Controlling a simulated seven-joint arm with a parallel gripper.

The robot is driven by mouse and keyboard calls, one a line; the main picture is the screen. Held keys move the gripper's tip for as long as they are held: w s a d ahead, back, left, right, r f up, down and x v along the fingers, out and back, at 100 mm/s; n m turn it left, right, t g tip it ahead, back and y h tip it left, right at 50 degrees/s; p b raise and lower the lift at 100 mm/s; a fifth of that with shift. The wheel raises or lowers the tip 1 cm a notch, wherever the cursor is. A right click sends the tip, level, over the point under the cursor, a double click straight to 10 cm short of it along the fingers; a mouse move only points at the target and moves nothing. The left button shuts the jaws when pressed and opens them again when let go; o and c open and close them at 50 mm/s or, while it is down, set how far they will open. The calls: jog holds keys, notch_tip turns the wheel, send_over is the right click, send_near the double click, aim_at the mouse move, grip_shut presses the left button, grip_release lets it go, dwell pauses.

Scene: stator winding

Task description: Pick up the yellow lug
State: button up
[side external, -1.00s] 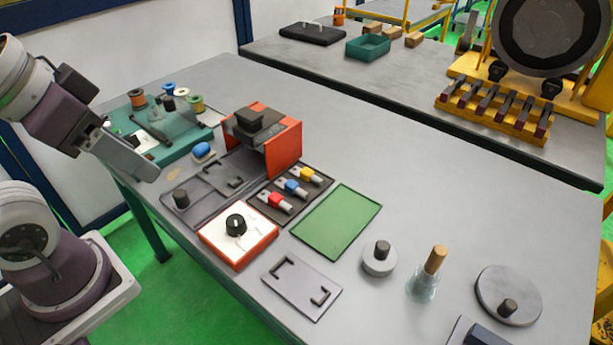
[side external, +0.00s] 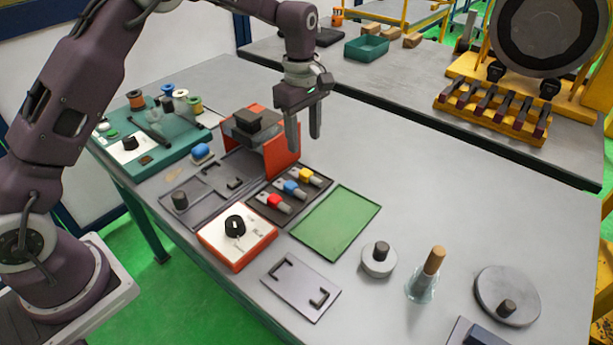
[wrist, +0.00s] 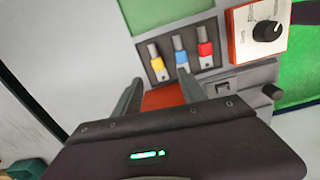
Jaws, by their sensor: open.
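The yellow lug (side external: 306,176) lies in a dark tray (side external: 262,208), at the far end of a row with a blue lug (side external: 292,188) and a red lug (side external: 275,201). In the wrist view the yellow lug (wrist: 158,66) is at the left of the row, beyond the fingertips. My gripper (side external: 304,142) is open and empty, pointing down above the table, higher than the tray and near its far end. In the wrist view its fingers (wrist: 158,88) are spread apart, with nothing between them touching the lug.
An orange press-like fixture (side external: 283,152) stands close beside the gripper and the tray. A green mat (side external: 337,222) lies right of the tray. A white and orange dial box (side external: 237,237) is in front.

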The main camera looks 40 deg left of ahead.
aim_at(306, 172)
jog(key=shift+n, duration=0.6)
jog(key=f, duration=0.7)
jog(key=w+f, duration=0.1)
jog(key=f, duration=0.2)
jog(key=shift+a+f, duration=0.1)
jog(key=shift+f, duration=0.1)
grip_shut()
